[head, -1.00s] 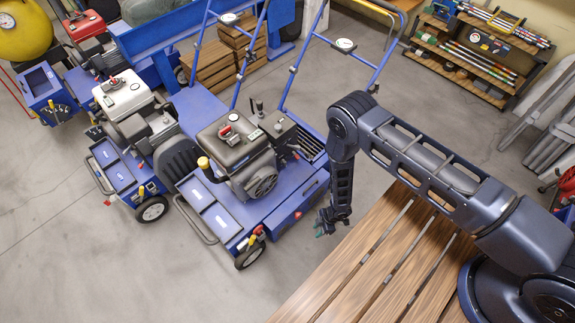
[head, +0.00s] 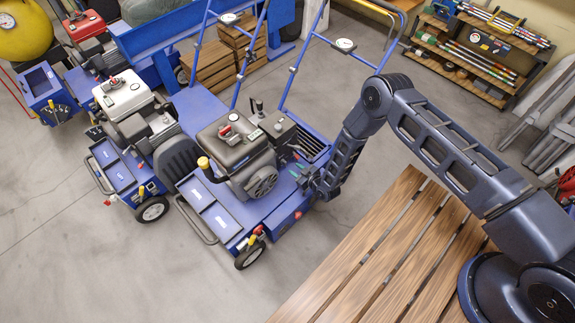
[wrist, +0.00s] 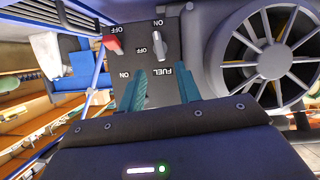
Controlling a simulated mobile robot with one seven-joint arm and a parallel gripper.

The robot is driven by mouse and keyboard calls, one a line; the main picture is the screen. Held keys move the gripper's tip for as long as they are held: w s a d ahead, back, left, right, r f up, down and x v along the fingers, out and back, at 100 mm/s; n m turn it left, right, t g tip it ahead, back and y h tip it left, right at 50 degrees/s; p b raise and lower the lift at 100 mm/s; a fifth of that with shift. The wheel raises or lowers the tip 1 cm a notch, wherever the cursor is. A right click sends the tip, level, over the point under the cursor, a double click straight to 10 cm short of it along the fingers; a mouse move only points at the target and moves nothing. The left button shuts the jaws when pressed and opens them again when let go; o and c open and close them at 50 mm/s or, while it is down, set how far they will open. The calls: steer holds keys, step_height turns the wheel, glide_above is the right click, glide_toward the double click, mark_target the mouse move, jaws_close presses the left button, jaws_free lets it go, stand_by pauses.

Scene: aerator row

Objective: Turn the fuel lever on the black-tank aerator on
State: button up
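The black-tank aerator (head: 240,150) stands left of my arm in the head view. My gripper (head: 303,174) is at its right side, by the engine. In the wrist view a dark panel (wrist: 150,85) carries a grey fuel lever (wrist: 160,46), with upside-down FUEL, ON and OFF labels around it. I cannot tell for certain which label the lever points to. My gripper (wrist: 162,88) is open, its two teal fingers apart and pointing at the panel. The lever lies beyond the fingertips, roughly between their lines, and appears untouched.
A red switch (wrist: 113,45) sits beside the lever on the same panel. A round finned cover (wrist: 270,50) is close on the right. A white-tank aerator (head: 124,95) stands to the left in the head view. A slatted wooden bench (head: 385,260) lies under my arm.

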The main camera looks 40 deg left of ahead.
mark_target(286, 164)
steer(key=x, duration=0.7)
jaws_close()
